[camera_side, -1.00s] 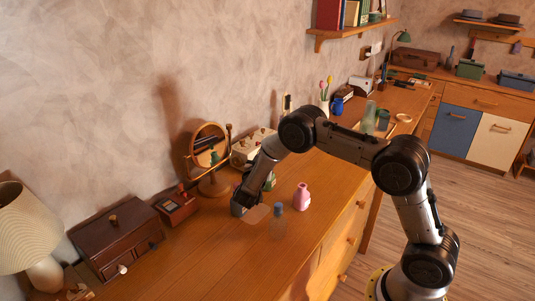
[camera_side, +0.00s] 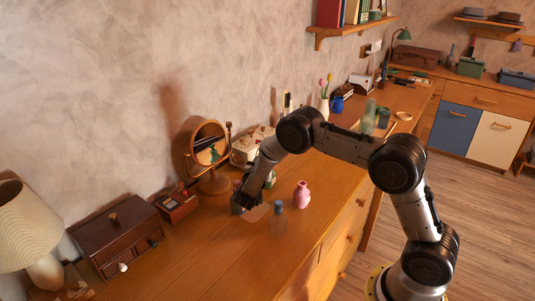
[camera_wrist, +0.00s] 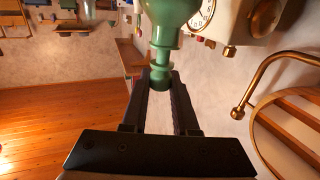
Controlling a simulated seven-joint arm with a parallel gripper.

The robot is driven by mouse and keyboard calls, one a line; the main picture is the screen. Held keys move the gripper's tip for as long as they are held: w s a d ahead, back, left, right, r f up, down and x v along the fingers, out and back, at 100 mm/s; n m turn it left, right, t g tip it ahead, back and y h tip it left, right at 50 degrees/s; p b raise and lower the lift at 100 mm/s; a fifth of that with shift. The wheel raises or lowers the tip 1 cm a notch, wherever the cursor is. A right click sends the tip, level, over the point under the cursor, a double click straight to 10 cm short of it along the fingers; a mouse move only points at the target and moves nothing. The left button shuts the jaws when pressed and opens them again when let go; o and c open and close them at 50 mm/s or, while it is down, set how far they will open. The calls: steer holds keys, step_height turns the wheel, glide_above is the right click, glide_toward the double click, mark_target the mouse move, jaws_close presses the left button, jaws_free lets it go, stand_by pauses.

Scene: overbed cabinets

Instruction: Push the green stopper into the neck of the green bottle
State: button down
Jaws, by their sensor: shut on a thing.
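In the wrist view the green bottle (camera_wrist: 172,12) is at the top, with its neck towards my gripper (camera_wrist: 160,84). My gripper is shut on the green stopper (camera_wrist: 160,79), whose end shows between the fingertips. The stopper lines up closely with the bottle's neck and appears to meet its mouth. I cannot tell how deep it sits. In the side view the bottle (camera_side: 270,180) is mostly hidden behind my wrist, above the wooden dresser top (camera_side: 225,245). The stopper cannot be made out there.
A round mirror (camera_side: 210,145), small box (camera_side: 177,204) and dark chest (camera_side: 115,236) stand to the left. The front dresser top is clear.

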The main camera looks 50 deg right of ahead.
steer(key=shift+f, duration=0.75)
steer(key=c, duration=0.6)
jaws_free()
steer(key=v, duration=1.4)
steer(key=shift+d, duration=0.1)
